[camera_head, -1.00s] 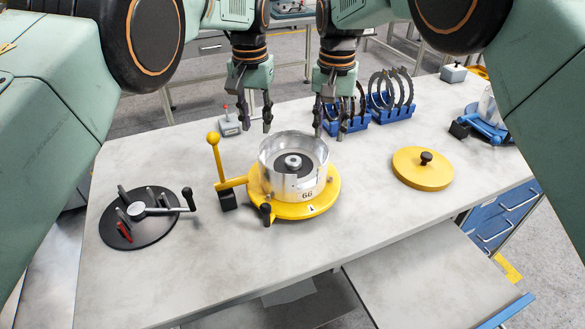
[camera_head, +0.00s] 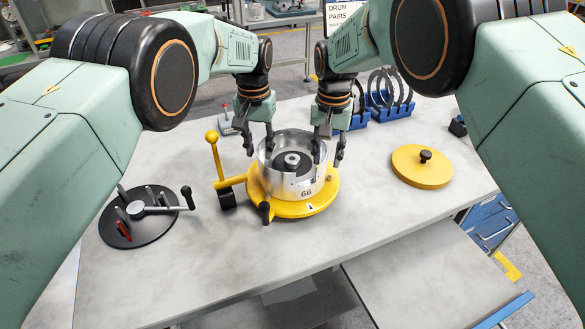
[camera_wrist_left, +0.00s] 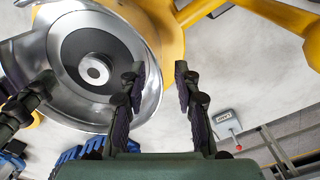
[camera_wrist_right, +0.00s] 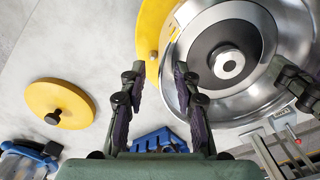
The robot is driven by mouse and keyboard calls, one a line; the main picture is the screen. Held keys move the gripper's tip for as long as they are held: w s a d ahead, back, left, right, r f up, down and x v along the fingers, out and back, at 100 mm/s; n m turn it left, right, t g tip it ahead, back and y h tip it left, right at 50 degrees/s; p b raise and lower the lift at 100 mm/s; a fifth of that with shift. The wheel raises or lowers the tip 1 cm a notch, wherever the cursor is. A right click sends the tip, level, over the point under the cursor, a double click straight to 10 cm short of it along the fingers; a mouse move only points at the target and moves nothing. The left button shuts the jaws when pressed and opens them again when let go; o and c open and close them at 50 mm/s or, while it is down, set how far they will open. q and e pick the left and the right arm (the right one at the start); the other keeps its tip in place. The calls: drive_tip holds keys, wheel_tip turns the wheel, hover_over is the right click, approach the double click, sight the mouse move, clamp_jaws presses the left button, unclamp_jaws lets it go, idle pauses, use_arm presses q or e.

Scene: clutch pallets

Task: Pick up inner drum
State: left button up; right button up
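The silver inner drum (camera_head: 293,187), an open cylinder marked 66 with a dark disc and pale hub inside, stands upright on a yellow round base (camera_head: 318,205). My left gripper (camera_head: 259,147) is open, pointing down at the drum's left rim. In the left wrist view the drum wall (camera_wrist_left: 153,92) shows between its fingers (camera_wrist_left: 159,70). My right gripper (camera_head: 328,157) is open at the right rim, one finger over the drum's inside, one outside. The right wrist view shows the drum (camera_wrist_right: 290,75) and these parted fingers (camera_wrist_right: 156,72). I cannot tell whether any finger touches the wall.
A yellow lever (camera_head: 213,158) rises left of the base. A black round fixture (camera_head: 135,226) with a handle is at left, a yellow lid (camera_head: 421,167) with a black knob at right. Blue racks (camera_head: 391,111) with rings stand behind. The front table surface is clear.

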use_arm(q)
drive_tip(key=shift+a, duration=0.1)
drive_tip(key=shift+c, duration=0.6)
use_arm(e)
drive_tip(key=shift+a, duration=0.1)
drive_tip(key=shift+c, duration=0.7)
use_arm(q)
drive_tip(key=shift+s+r, duration=0.1)
clamp_jaws()
use_arm(e)
drive_tip(key=shift+s+r, duration=0.1)
drive_tip(key=shift+s, duration=0.05)
clamp_jaws()
use_arm(q)
drive_tip(key=shift+r, duration=0.1)
use_arm(e)
drive_tip(key=shift+w+r, duration=0.1)
drive_tip(key=shift+w, duration=0.1)
